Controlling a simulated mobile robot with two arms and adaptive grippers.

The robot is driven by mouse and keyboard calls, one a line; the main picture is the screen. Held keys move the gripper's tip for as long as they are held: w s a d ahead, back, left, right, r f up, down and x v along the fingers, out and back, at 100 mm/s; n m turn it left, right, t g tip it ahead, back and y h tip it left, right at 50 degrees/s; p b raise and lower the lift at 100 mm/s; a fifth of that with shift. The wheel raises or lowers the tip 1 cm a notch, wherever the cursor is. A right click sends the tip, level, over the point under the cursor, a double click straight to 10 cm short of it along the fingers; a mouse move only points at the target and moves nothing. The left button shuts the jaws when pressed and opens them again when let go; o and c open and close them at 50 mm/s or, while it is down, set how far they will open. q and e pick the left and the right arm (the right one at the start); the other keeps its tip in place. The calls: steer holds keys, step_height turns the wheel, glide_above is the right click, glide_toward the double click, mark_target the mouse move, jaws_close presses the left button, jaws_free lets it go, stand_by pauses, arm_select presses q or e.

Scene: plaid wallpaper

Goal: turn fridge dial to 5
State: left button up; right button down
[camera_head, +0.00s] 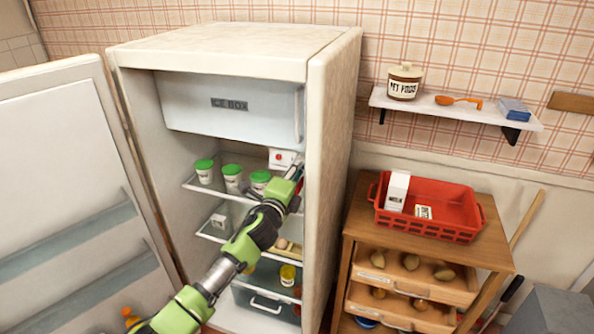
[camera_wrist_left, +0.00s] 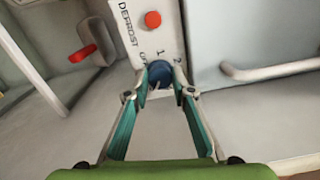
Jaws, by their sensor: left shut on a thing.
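The fridge (camera_head: 335,120) stands open. Its white control panel (camera_head: 280,156) with a red button is on the inner right side, below the ice box. In the left wrist view the dial (camera_wrist_left: 160,72) is a dark blue round knob below the red button (camera_wrist_left: 153,19). The panel reads "DEFROST", with "OFF", "1" and "2" around the knob; other marks are hidden or out of view. My left gripper (camera_wrist_left: 161,82) is shut on the dial, with one finger at each side. In the head view this gripper (camera_head: 297,168) reaches inside the fridge. The dial's setting is unclear.
The fridge door (camera_head: 60,130) is swung open at the left. The ice box (camera_head: 230,105) is above my arm. Shelves with green-lidded jars (camera_head: 232,172) lie left of my gripper. A wooden cabinet (camera_head: 495,255) with a red basket (camera_head: 430,228) stands at the right.

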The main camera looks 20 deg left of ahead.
arm_select(q)
steer(key=shift+o, duration=0.2)
stand_by(0.4)
steer(key=o, duration=0.8)
arm_select(e)
steer(key=shift+d, duration=0.1)
steer(key=shift+d, duration=0.25)
arm_select(q)
steer(key=s, duration=1.2)
steer(key=shift+a, duration=0.2)
arm_select(e)
steer(key=shift+a, duration=0.25)
